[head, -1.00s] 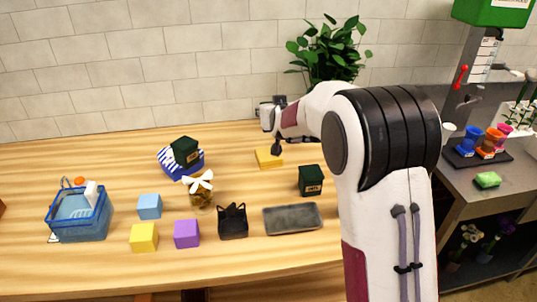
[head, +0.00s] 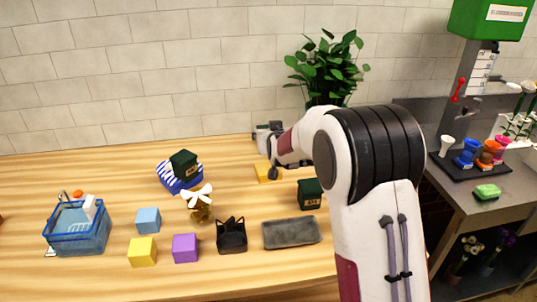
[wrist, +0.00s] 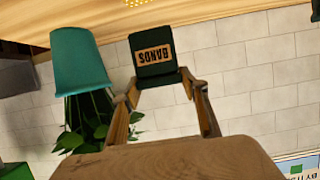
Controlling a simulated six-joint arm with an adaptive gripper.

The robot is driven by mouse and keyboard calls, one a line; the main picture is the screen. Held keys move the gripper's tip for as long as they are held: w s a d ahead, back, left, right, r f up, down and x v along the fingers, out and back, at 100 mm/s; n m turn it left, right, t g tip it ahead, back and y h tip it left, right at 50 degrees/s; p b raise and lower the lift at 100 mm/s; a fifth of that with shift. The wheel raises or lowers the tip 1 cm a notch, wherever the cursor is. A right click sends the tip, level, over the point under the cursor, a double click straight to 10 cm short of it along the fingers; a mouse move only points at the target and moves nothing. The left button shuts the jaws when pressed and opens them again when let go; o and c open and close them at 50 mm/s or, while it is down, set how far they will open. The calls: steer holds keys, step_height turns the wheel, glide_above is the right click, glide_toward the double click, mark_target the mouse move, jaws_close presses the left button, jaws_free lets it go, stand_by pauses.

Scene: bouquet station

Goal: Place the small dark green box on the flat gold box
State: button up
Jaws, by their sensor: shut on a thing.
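My gripper (wrist: 160,82) is shut on a small dark green box (wrist: 153,50) with a "BANDS" label. The box sits between the fingertips and appears upside down in the wrist view. In the head view, the dark end of my gripper (head: 273,168) is at the flat gold box (head: 263,172) on the table, overlapping its right part. The held box cannot be made out there, and I cannot tell whether it touches the gold box.
Another dark green box (head: 310,194) stands right of the gold box, behind a grey tray (head: 291,233).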

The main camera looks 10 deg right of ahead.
steer(key=shift+f, duration=1.5)
steer(key=shift+f, duration=0.1)
steer(key=shift+f, duration=1.8)
steer(key=shift+f, duration=0.15)
steer(key=o, duration=1.2)
steer(key=shift+r, duration=0.2)
steer(key=shift+v, duration=6.05)
